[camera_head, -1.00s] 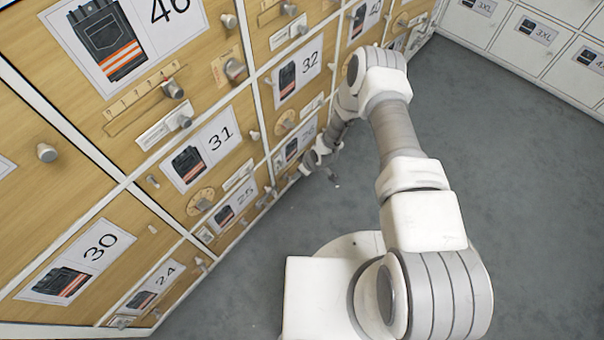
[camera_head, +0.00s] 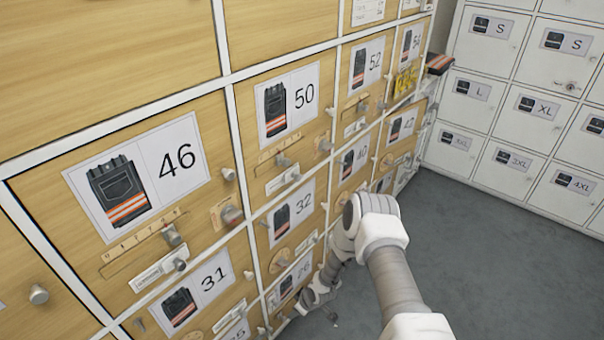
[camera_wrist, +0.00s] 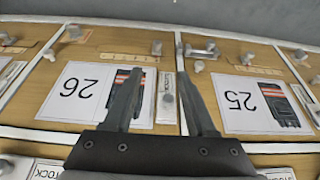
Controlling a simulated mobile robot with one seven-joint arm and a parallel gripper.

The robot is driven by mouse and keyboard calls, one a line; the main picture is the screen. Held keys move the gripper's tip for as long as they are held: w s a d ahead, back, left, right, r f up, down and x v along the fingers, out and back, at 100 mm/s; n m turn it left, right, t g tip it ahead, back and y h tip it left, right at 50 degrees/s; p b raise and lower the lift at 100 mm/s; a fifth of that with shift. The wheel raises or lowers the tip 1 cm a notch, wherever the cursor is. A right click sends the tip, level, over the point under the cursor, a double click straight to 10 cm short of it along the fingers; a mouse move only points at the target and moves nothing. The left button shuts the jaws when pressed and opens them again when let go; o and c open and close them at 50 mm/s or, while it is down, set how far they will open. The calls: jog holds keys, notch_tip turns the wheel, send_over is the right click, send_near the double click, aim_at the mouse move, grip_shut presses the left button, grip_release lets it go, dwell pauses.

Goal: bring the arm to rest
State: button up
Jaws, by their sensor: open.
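My gripper (camera_wrist: 160,73) is open in the wrist view, its two dark fingers apart with nothing between them. It points at the wooden locker doors, in front of the border between door 26 (camera_wrist: 90,92) and door 25 (camera_wrist: 250,103), whose labels appear upside down. I cannot tell whether the fingertips touch anything. In the head view my white and grey arm reaches forward and down beside the locker wall, and its far end is low near door 26 (camera_head: 290,283). The fingers are too small there to make out.
The wooden lockers carry projecting knobs and latches, such as the knob on door 46 (camera_head: 172,235). White lockers (camera_head: 530,106) stand at the back right. A dark item with an orange stripe (camera_head: 438,65) juts out near the corner. Grey floor (camera_head: 480,235) is open right of my arm.

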jog(key=w+d+r+m+h, duration=0.1)
jog(key=w+d+r, duration=0.2)
jog(key=r, duration=0.7)
jog(key=w+d+r+m+t+h, duration=0.1)
jog(key=w+d+r, duration=0.1)
jog(key=r, duration=0.7)
jog(key=w+d+r, duration=0.3)
jog(key=r, duration=0.7)
jog(key=s+d+r+m+h, duration=0.1)
jog(key=s+d+r+m, duration=0.1)
jog(key=s+r, duration=0.5)
jog(key=s+d+r+m+t, duration=0.1)
jog(key=s+d+r, duration=0.15)
jog(key=r, duration=0.85)
jog(key=s+d+r+m+h, duration=0.1)
jog(key=s+d+r+m, duration=0.2)
jog(key=r, duration=0.6)
jog(key=s+d+r+m, duration=0.1)
jog(key=s+r, duration=0.2)
jog(key=s, duration=0.6)
jog(key=s+r+m, duration=0.1)
jog(key=s+r, duration=0.2)
jog(key=s, duration=0.7)
notch_tip(320, 180, up, 21)
jog(key=p, duration=2.1)
jog(key=shift+t, duration=0.4)
jog(key=shift+a+f, duration=0.1)
